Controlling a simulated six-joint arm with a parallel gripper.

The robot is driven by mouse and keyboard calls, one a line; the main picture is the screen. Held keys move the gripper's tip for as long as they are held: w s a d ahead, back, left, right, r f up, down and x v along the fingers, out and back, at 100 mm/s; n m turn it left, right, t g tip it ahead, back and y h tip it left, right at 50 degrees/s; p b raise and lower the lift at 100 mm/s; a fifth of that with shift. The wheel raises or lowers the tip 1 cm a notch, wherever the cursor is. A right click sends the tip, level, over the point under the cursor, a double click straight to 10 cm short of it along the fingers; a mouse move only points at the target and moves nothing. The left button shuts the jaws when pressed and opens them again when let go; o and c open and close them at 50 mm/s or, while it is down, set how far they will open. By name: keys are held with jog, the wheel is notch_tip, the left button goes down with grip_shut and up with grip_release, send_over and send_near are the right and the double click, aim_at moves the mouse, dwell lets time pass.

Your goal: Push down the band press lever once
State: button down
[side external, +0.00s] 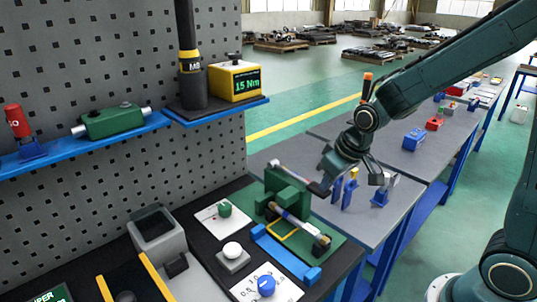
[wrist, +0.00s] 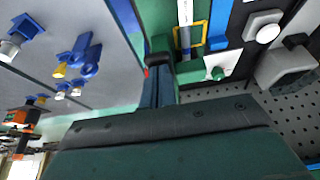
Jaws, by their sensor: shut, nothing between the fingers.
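The band press is a green block (side external: 284,187) on a green plate at the front edge of the bench. Its lever (side external: 290,172), a thin light rod, runs from the block's top toward my gripper (side external: 322,187). My gripper is shut and empty, its fingertips at the lever's outer end. I cannot tell whether they touch it. In the wrist view my shut fingers (wrist: 158,75) reach over the green plate and hide most of the lever. A small red bit shows beside them. A banded rod (side external: 300,224) and a yellow frame (side external: 283,229) lie in front of the block.
A blue bracket (side external: 285,255) lies in front of the press. A white button (side external: 232,250), a green knob (side external: 224,208) and a blue knob (side external: 266,286) stand to its left. Blue stands (side external: 380,197) with small parts are on the grey table at right.

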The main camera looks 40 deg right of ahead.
jog(key=shift+s+f, duration=0.25)
jog(key=shift+f, duration=0.2)
jog(key=shift+w+r, duration=0.1)
jog(key=shift+r, duration=0.35)
notch_tip(320, 180, up, 4)
jog(key=shift+r, duration=0.25)
jog(key=s+r, duration=0.6)
jog(key=s, duration=0.1)
jog(key=shift+r, duration=0.25)
jog(key=s+a+r+t, duration=0.1)
jog(key=s+r, duration=0.1)
jog(key=s, duration=0.8)
jog(key=shift+a, duration=0.15)
jog(key=c, duration=2.1)
grip_release()
jog(key=shift+s+f, duration=0.15)
jog(key=shift+s, duration=0.6)
